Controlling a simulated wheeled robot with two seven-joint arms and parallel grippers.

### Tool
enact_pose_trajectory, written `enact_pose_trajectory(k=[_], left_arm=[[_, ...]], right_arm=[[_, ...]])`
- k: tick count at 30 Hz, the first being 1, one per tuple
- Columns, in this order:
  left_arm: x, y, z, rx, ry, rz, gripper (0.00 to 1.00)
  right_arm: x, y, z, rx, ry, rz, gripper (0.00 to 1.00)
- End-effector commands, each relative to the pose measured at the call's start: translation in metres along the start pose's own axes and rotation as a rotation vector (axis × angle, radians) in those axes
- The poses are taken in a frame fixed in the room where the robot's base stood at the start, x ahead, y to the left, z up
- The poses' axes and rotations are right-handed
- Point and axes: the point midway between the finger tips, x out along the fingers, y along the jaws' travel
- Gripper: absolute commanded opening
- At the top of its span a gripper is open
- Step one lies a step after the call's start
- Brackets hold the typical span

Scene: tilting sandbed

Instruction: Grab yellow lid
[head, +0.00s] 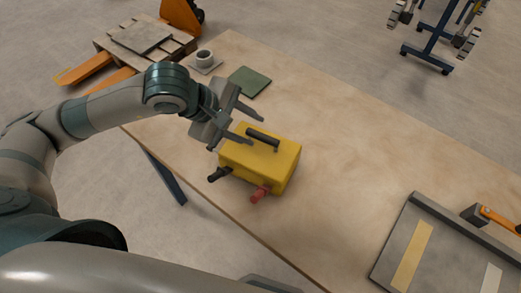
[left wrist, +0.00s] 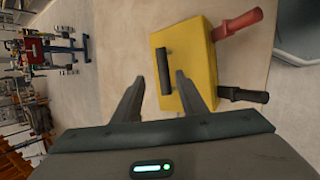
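A yellow box with a yellow lid (head: 270,153) stands on the wooden table, near its front left edge. A black bar handle (head: 263,137) sits on top of the lid. A black grip and a red grip (head: 260,193) stick out of the front side. In the left wrist view the yellow lid (left wrist: 184,60) and its black handle (left wrist: 164,70) show just beyond my fingers. My left gripper (head: 253,125) is open and empty, at the back left of the handle, with its fingers apart. I cannot tell whether a finger touches the lid. My right gripper is not in view.
A green mat (head: 249,82) and a grey cup (head: 204,58) on a small coaster lie behind my left gripper. A grey tray (head: 392,262) with strips and an orange-handled tool (head: 500,220) is at the right. The table between is clear.

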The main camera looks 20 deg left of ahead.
Motion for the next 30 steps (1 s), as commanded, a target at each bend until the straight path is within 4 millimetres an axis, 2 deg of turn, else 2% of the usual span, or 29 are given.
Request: enact_pose_trajectory(k=[8,16,21,30], left_arm=[[0.004,-0.001,0.0,-0.002,0.0,-0.002,0.39],[0.033,-0.006,-0.002,-0.003,-0.001,-0.004,0.39],[0.049,-0.007,-0.003,-0.001,-0.001,-0.001,0.39],[0.052,-0.007,-0.003,0.0,0.0,0.0,0.39]], right_arm=[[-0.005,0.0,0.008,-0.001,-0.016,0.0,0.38],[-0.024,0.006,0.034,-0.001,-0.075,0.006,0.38],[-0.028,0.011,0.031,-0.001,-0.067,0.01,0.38],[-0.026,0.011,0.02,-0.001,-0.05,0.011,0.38]])
